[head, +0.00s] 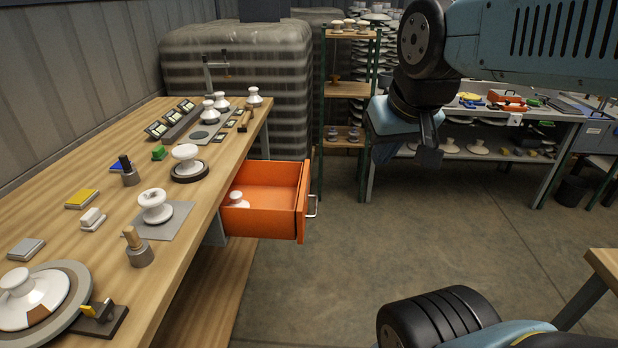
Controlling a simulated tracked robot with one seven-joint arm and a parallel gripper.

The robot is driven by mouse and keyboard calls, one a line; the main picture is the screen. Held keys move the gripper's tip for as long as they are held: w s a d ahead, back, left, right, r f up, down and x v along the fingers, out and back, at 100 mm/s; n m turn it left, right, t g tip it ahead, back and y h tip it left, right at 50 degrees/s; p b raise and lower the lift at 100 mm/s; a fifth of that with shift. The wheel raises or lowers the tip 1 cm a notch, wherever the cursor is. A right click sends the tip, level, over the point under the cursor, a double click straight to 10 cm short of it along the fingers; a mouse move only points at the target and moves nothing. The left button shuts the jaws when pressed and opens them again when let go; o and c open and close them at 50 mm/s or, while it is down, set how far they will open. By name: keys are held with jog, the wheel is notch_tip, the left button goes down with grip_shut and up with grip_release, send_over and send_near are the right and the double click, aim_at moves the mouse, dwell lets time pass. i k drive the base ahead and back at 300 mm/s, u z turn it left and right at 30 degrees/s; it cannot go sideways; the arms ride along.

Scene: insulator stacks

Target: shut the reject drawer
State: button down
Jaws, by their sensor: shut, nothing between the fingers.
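The orange reject drawer (272,222) sticks out from under the right side of the wooden workbench, pulled open. A silver bar handle (311,205) is on its front panel. A small white insulator piece (236,199) lies inside, near the bench end. My gripper (428,158) is shut and empty, pointing down in the air to the right of the drawer, apart from it. Part of my gripper is hidden behind my own wrist.
The workbench (165,254) holds white insulators, hand tools and pads. A wrapped pallet (240,80) and a green-framed shelf (347,90) stand behind the drawer. A far table (500,118) bears an orange toolbox. The floor (400,235) right of the drawer is clear.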

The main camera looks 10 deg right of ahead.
aim_at(277, 192)
jog(key=u, duration=0.05)
jog(key=i, duration=1)
jog(key=z, duration=0.05)
